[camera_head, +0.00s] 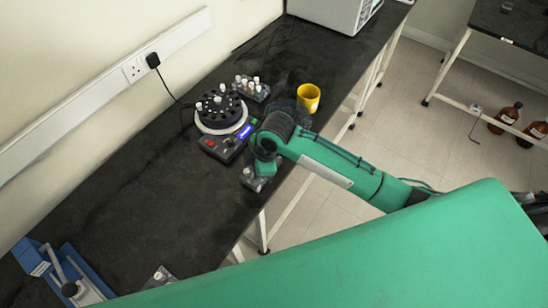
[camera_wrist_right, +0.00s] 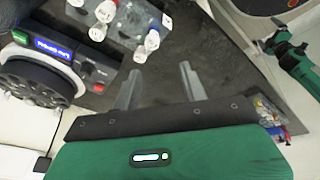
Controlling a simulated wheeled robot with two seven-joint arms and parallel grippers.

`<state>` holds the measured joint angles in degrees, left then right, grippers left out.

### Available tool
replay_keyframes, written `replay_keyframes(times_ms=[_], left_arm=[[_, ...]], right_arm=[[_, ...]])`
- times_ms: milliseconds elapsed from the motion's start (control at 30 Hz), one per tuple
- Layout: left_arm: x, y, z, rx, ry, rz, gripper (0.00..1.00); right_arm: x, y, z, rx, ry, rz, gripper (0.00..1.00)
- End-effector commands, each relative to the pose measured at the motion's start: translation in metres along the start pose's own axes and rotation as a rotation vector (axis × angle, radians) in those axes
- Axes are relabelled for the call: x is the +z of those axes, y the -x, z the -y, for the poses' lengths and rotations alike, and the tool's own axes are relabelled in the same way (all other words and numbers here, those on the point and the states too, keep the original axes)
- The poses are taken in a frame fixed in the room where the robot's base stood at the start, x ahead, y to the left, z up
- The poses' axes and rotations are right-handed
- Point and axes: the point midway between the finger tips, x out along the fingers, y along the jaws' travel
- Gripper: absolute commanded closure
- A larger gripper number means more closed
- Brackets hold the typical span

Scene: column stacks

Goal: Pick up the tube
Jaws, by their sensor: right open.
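Several capped tubes (camera_wrist_right: 151,41) stand in a clear rack (camera_wrist_right: 128,24) at the top of the right wrist view; some caps are white and some have red parts below. The same rack (camera_head: 256,183) shows in the head view at the bench's front edge, partly hidden by my right gripper. My right gripper (camera_wrist_right: 158,84) is open, its two fingers apart with nothing between them. Its tips lie just short of the rack in the wrist picture; the exact gap cannot be told. Which tube is meant cannot be told.
A round black device (camera_head: 222,112) with white-capped tubes and a lit display stands behind the gripper. Another tube rack (camera_head: 252,88) and a yellow mug (camera_head: 308,98) are near it. A blue device (camera_head: 62,272) is at lower left.

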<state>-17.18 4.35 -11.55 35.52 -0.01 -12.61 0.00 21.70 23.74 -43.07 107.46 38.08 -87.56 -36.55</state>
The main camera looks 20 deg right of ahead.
Motion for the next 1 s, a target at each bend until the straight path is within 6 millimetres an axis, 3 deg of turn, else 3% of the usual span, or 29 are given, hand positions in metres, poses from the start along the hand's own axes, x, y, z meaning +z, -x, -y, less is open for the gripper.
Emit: replay_keyframes(times_ms=[33,400,633,800,1000], left_arm=[[0.001,0.0,0.001,-0.001,0.0,0.001,0.0],[0.001,-0.001,0.004,-0.005,0.001,0.001,0.0],[0.001,-0.002,0.004,-0.005,0.001,0.001,0.0],[0.001,0.001,0.004,-0.005,0.001,0.001,0.0],[0.0,0.011,0.004,-0.004,0.0,0.001,0.0]], right_arm=[[0.001,0.008,-0.012,-0.004,0.06,0.022,0.57],[0.027,0.064,-0.071,-0.124,0.427,0.188,0.57],[0.047,0.095,-0.094,-0.186,0.529,0.253,0.57],[0.053,0.097,-0.097,-0.203,0.548,0.265,0.57],[0.063,0.065,-0.092,-0.206,0.547,0.264,0.57]])
